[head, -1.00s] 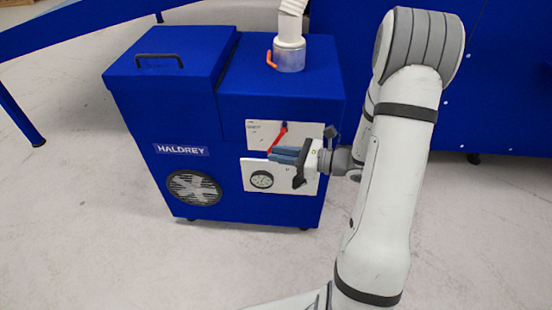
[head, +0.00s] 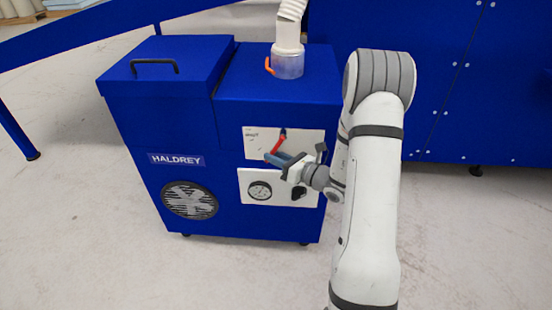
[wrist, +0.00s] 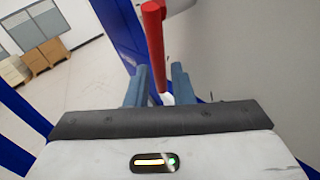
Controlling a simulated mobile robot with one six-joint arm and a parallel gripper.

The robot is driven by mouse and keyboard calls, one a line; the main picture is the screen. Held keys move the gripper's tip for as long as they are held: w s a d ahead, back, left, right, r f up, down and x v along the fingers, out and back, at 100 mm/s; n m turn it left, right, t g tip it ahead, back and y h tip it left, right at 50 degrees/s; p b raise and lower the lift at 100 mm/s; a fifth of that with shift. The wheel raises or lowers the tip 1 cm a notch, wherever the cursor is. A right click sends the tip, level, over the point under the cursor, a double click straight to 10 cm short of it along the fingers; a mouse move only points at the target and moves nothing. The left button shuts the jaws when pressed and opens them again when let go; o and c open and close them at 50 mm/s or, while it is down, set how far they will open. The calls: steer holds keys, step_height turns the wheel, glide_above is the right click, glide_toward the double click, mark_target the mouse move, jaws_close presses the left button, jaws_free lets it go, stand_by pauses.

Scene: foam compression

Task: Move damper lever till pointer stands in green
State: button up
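The damper lever (head: 277,145) is a red bar on the upper white plate of the blue machine, slanting down and left from its dark pivot. My gripper (head: 270,157) is at the lever's lower end, its blue fingers pointing left. In the wrist view the red lever (wrist: 155,45) stands between the two blue fingers of my gripper (wrist: 159,85), with a narrow gap seeming to show on each side. The round gauge (head: 260,190) is on the lower white plate, left of my gripper's body. Its pointer and any green zone are too small to read.
The blue machine (head: 170,125) has a lidded box with a black handle and a round fan grille (head: 190,200). A white hose (head: 289,30) rises from its top, with a small orange handle (head: 269,65) at its base. Larger blue equipment (head: 430,90) stands behind.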

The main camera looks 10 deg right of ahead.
steer(key=shift+c, duration=0.3)
jaws_close()
